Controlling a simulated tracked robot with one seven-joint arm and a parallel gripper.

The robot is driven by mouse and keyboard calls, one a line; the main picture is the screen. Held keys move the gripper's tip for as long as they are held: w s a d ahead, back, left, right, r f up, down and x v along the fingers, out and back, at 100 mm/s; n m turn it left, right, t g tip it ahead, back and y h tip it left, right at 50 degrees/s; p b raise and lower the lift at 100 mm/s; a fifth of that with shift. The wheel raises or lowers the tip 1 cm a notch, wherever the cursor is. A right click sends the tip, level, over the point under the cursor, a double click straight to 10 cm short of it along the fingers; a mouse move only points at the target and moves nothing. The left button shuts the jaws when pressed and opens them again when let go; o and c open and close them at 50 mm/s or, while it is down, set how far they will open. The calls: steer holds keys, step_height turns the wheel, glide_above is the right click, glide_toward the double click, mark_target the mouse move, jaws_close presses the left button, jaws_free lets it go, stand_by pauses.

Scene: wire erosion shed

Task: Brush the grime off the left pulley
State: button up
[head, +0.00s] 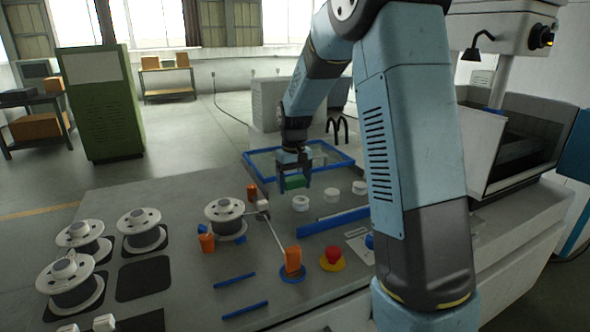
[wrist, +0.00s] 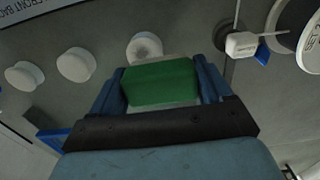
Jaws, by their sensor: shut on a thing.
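My gripper (head: 296,186) is shut on a green brush block (wrist: 160,83), held between its two blue fingers. The block also shows in the head view (head: 294,182). The left pulley (head: 300,203) is a small white disc, first of three in a row. In the wrist view the left pulley (wrist: 144,46) lies just beyond the block, with a greyish, speckled face. The block covers its near edge there; I cannot tell whether they touch. The middle pulley (head: 331,195) and right pulley (head: 359,188) look cleaner and stand clear of my gripper.
A blue-rimmed tray (head: 340,154) lies behind my gripper. A wire spool (head: 226,212) and orange posts (head: 292,262) with a wire stand to the left and front. A red stop button (head: 332,257) and a blue bar (head: 334,221) lie in front of the pulleys.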

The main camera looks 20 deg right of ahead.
steer(key=shift+d+r, duration=0.1)
steer(key=shift+r, duration=2.25)
steer(key=shift+s+f, duration=0.1)
